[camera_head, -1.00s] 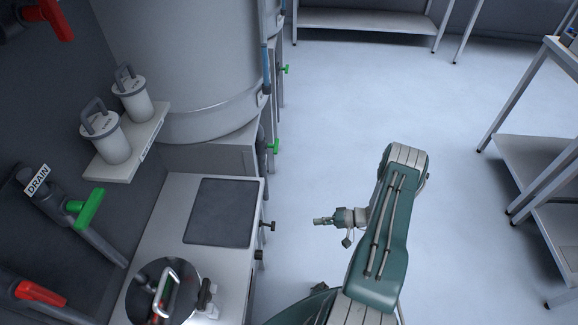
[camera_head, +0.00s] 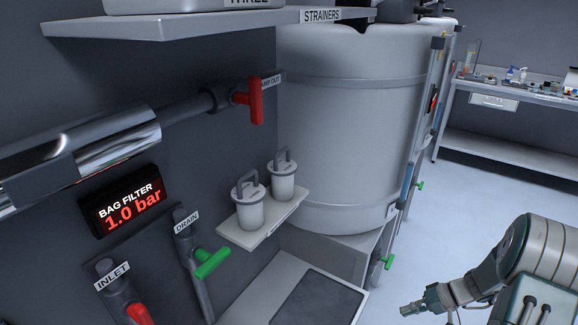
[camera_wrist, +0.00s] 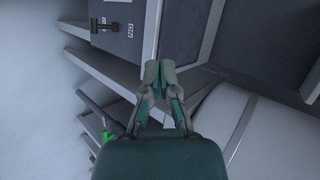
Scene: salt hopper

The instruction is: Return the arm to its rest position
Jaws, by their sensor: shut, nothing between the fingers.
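My gripper (camera_head: 408,310) shows at the lower right of the head view, beside my green and grey arm. It points left, over the floor, apart from the bench and the tank. In the wrist view my gripper (camera_wrist: 158,68) has its two fingers together with nothing between them. The arm is bent at the right edge of the head view, and its lower part is cut off by the frame.
A big grey tank (camera_head: 345,130) stands mid-view. Two lidded strainers (camera_head: 249,208) sit on a small shelf (camera_head: 236,236). Red handles (camera_head: 256,102) and a green drain handle (camera_head: 212,263) stick out at left, near the bag filter display (camera_head: 128,203). Clear floor (camera_head: 470,190) lies right.

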